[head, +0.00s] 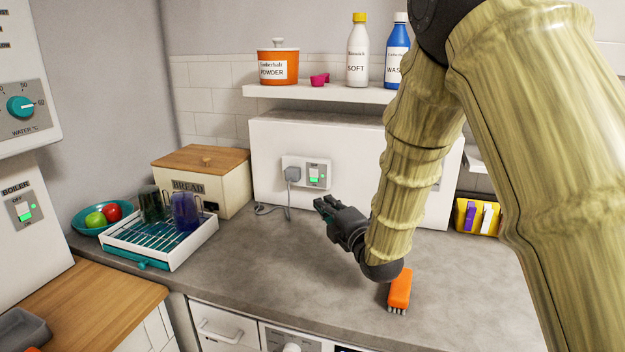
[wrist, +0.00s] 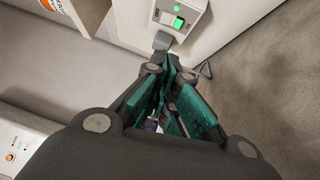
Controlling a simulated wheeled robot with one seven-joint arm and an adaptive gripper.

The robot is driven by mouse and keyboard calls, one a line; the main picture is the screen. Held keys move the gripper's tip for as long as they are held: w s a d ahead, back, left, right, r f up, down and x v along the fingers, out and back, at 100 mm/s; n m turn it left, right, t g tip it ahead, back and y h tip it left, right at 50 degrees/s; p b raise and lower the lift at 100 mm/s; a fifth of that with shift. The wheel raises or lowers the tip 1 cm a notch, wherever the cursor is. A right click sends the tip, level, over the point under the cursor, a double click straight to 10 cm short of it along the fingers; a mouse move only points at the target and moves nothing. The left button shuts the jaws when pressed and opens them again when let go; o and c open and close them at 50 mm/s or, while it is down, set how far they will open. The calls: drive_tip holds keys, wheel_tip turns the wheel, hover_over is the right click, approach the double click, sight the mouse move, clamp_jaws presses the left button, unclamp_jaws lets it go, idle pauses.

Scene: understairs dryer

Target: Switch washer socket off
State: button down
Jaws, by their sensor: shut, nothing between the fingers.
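The socket (head: 318,174) is on the white box panel above the worktop, with a green rocker switch and a small green light. A grey plug (head: 292,175) sits in its left side, its cord hanging to the worktop. In the wrist view the socket's green switch (wrist: 177,23) is at the top, with the plug (wrist: 163,41) just below it. My gripper (head: 320,205) is shut and empty, in front of and below the socket, apart from it. The shut teal fingers (wrist: 168,75) point toward the plug in the wrist view.
A bread box (head: 232,189) and a dish rack (head: 125,243) with mugs stand to the left. An orange brush (head: 400,289) lies below my arm. A shelf (head: 300,92) with a pot and bottles is above. The worktop (head: 255,262) in front is clear.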

drive_tip(key=s+r, duration=0.1)
drive_tip(key=s, duration=0.1)
drive_tip(key=p, duration=0.3)
approach(314, 175)
drive_tip(key=w+a+r, duration=0.1)
drive_tip(key=w+a, duration=0.3)
drive_tip(key=a, duration=0.1)
drive_tip(key=shift+w+d+r, duration=0.1)
drive_tip(key=shift+w+r, duration=0.05)
drive_tip(key=shift+w, duration=0.25)
drive_tip(key=shift+d, duration=0.15)
